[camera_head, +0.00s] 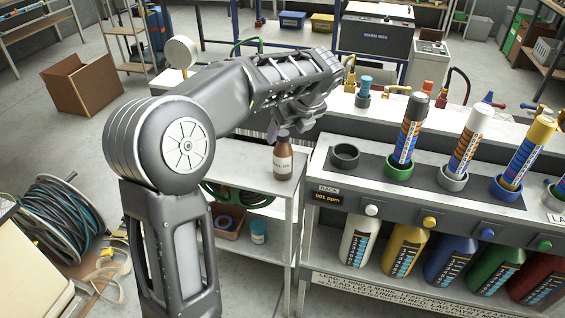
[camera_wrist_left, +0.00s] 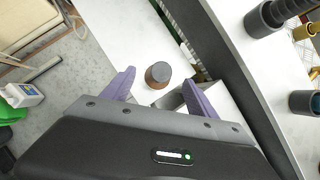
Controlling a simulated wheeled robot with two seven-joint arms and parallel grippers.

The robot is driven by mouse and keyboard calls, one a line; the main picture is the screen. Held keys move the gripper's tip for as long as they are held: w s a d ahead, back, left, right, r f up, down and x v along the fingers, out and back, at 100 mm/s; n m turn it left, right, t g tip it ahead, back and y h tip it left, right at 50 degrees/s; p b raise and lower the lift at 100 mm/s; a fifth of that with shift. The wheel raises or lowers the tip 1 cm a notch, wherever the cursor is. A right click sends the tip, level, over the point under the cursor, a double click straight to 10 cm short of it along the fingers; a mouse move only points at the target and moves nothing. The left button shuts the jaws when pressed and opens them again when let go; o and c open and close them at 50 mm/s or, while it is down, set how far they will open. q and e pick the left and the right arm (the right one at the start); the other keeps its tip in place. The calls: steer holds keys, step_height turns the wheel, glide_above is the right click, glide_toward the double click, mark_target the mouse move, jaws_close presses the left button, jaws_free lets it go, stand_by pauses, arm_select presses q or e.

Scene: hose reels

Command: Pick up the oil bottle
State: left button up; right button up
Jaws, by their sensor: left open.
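A brown bottle with a dark cap and a pale label (camera_head: 283,160) stands upright on the pale top of a small shelf unit (camera_head: 245,168). I take it as the oil bottle; its label is too small to read surely. My left gripper (camera_head: 285,126) is just above and behind the bottle in the head view, its fingers partly hidden by the wrist. In the left wrist view, the gripper (camera_wrist_left: 160,92) is open, with purple fingers spread. The bottle's dark cap (camera_wrist_left: 158,74) shows from above, just beyond the gap between the fingertips. Nothing is held. My right gripper is not in view.
Right of the bottle, a rack (camera_head: 330,196) holds several cylinders in coloured rings and an empty dark ring (camera_head: 345,155). Larger coloured bottles (camera_head: 405,250) stand below. A hose reel (camera_head: 60,215) lies at the left. The shelf top around the bottle is mostly clear.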

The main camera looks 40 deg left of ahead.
mark_target(281, 144)
arm_select(q)
steer(key=shift+x, duration=1.2)
steer(key=shift+p+x, duration=0.45)
steer(key=shift+x, duration=2.2)
jaws_close()
steer(key=shift+d, duration=0.1)
